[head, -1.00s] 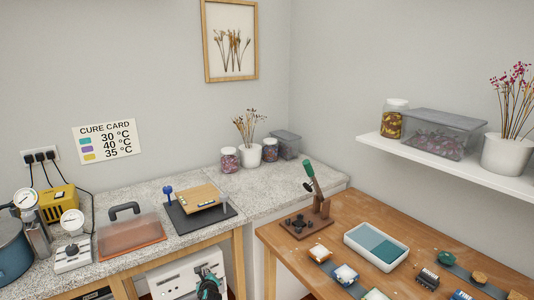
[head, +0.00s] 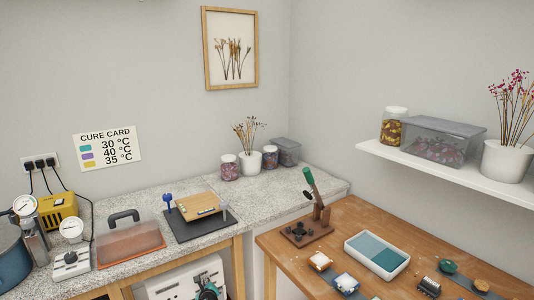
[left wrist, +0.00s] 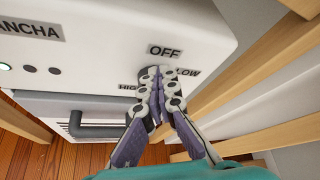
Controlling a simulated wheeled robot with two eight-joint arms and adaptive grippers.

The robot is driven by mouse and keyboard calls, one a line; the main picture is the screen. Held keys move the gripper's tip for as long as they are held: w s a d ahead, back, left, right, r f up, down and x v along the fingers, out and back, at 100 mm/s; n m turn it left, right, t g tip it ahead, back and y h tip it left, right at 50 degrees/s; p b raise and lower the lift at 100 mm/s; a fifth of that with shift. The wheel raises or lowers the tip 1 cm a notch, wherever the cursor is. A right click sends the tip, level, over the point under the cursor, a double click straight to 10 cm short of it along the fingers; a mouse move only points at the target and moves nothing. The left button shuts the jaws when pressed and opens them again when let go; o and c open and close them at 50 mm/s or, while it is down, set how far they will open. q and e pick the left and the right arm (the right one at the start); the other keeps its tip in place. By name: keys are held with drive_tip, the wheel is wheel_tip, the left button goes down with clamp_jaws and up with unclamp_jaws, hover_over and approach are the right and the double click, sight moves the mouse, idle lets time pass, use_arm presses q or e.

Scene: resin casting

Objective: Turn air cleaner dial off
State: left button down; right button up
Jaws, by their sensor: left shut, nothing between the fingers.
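The white air cleaner (head: 185,280) stands under the left bench in the head view. Its front panel (left wrist: 100,35) fills the upper left wrist view, with the labels OFF (left wrist: 164,51), LOW (left wrist: 188,72) and HIGH (left wrist: 128,87). My left gripper (left wrist: 158,80) is shut and empty, its fingertips together among these labels, at or right in front of the dial. The fingers hide the dial, so its setting and any contact cannot be told. The left gripper also shows at the bottom of the head view (head: 208,291). My right gripper is not in view.
A green light (left wrist: 5,67) glows on the panel, and a dark handle (left wrist: 95,128) sits below. Wooden bench legs (left wrist: 240,85) stand close to the gripper's right. The stone-topped bench (head: 150,210) is above; a wooden table (head: 345,215) stands to the right.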

use_arm(q)
drive_tip(key=shift+s+a+f, duration=0.15)
drive_tip(key=shift+s+a, duration=0.05)
drive_tip(key=shift+a, duration=0.1)
drive_tip(key=shift+s+a+f, duration=0.15)
drive_tip(key=shift+s+a, duration=0.05)
drive_tip(key=shift+a, duration=0.05)
drive_tip(key=shift+s+a+f, duration=0.15)
drive_tip(key=shift+a+f, duration=0.05)
drive_tip(key=shift+a, duration=0.05)
drive_tip(key=shift+s+a+f, duration=0.15)
drive_tip(key=shift+f, duration=0.1)
idle(0.4)
drive_tip(key=shift+s+a+r, duration=0.1)
drive_tip(key=shift+a+r, duration=0.1)
drive_tip(key=s+d, duration=0.3)
drive_tip(key=s, duration=0.2)
idle(0.5)
drive_tip(key=shift+d, duration=0.15)
drive_tip(key=w+a+r, duration=0.1)
drive_tip(key=w, duration=0.5)
drive_tip(key=shift+w+r, duration=0.25)
drive_tip(key=shift+w, duration=0.05)
